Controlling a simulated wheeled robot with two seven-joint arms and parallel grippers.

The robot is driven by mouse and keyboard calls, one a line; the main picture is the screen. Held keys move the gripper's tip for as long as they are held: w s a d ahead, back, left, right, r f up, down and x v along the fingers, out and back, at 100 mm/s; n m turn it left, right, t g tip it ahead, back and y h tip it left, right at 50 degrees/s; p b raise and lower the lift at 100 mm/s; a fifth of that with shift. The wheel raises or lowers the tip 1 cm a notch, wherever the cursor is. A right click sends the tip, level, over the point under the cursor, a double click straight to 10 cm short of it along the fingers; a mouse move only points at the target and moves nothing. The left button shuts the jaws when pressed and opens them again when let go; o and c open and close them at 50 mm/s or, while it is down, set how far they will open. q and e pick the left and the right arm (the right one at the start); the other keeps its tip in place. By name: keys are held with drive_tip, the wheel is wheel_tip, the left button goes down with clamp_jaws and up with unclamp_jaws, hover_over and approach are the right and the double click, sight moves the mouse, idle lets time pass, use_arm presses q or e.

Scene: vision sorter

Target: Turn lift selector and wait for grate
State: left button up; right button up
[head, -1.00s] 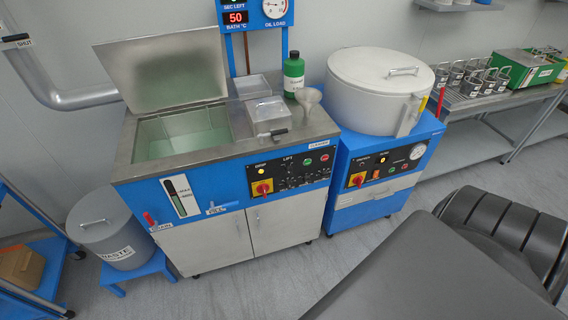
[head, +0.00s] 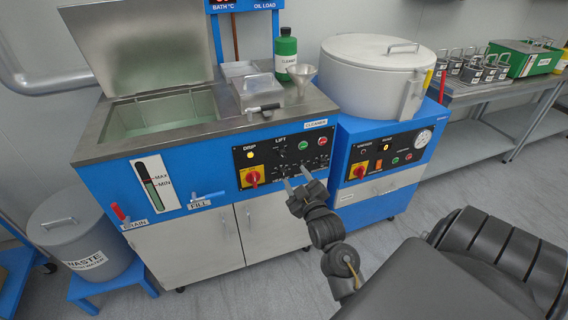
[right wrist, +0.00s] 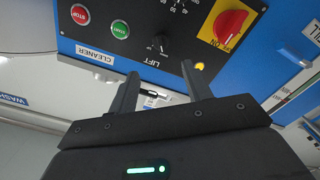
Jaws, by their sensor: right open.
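The lift selector (head: 281,153) is a small dark knob under the LIFT label on the black control panel (head: 290,172) of the blue washer. In the right wrist view the selector (right wrist: 160,41) appears upside down, beyond and between my fingertips. My right gripper (head: 296,177) is open and empty, in front of the panel's lower part. Its two fingers (right wrist: 160,72) point toward the panel and are apart from the knob. The washer tank (head: 160,113) has its lid up and pale green inside; I cannot make out a grate. My left gripper is out of view.
A red switch on a yellow plate (head: 251,177) sits left of the selector, and a lit yellow lamp (head: 251,156) is above it. Green (head: 303,145) and red (head: 322,141) buttons are to the right. A waste bin (head: 85,240) stands at left.

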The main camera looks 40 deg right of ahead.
sight(283, 156)
drive_tip(key=x, duration=1)
drive_tip(key=shift+w+d, duration=0.1)
drive_tip(key=shift+w, duration=0.3)
drive_tip(key=c, duration=0.9)
drive_tip(key=shift+c, duration=0.2)
